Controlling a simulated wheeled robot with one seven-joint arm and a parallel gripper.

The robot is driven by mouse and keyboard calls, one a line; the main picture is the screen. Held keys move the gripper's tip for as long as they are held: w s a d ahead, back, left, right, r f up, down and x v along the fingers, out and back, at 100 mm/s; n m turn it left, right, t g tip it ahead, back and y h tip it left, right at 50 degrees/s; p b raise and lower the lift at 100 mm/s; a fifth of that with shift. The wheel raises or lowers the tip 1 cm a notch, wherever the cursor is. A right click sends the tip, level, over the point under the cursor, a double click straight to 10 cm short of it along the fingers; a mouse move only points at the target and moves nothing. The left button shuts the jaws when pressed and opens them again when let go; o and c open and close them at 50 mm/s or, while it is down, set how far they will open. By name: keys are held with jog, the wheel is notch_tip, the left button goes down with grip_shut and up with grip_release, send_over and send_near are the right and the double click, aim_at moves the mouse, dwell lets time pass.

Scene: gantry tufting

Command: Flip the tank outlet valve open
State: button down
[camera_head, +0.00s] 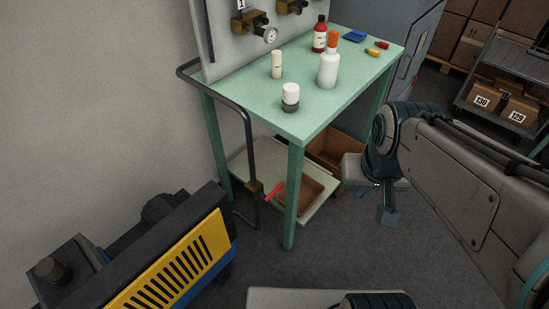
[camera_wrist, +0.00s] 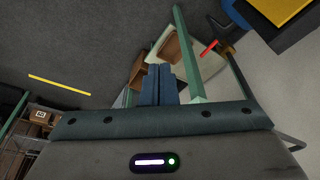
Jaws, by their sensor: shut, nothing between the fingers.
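A brass valve (camera_head: 256,188) sits low on a dark vertical pipe beside the green table's front left leg. Its red lever (camera_head: 274,192) sticks out to the right, crosswise to the pipe. In the wrist view the red lever (camera_wrist: 208,48) shows at upper right, with the valve body beside it. My gripper (camera_head: 388,216) points down, right of the table and well apart from the lever. In the wrist view its two blue fingers (camera_wrist: 159,70) are together and empty. No tank is clearly seen.
The green table (camera_head: 300,122) carries bottles and jars, and its leg (camera_head: 294,195) stands close to the lever. Its lower shelf (camera_head: 318,207) holds brown bins. A yellow and black machine (camera_head: 175,265) stands at lower left. A cart (camera_head: 500,95) with boxes is at upper right.

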jog(key=shift+d, duration=0.1)
jog(key=w+a+f+m+g+y+b, duration=0.1)
jog(key=w+a+f+m+y+b, duration=0.2)
jog(key=f+b, duration=0.4)
jog(key=w+a+f+m+y+b, duration=0.1)
jog(key=a+f+m+y+b, duration=0.3)
jog(key=f, duration=0.5)
jog(key=w+a+f+m+g+y+b, duration=0.1)
jog(key=w+a+f+m+y+b, duration=0.1)
jog(key=a+f+m+b, duration=0.4)
jog(key=w+d+f+m+t+y+b, duration=0.1)
jog(key=w+f+m+t+b, duration=0.3)
jog(key=f, duration=0.5)
jog(key=w+d+f+m+t+y+b, duration=0.1)
jog(key=w+d+f+m+t+b, duration=0.3)
jog(key=w+f+m+b, duration=0.4)
notch_tip(320, 180, down, 2)
jog(key=shift+w+d+f+b, duration=0.15)
jog(key=shift+w+b, duration=0.5)
jog(key=shift+b, duration=0.45)
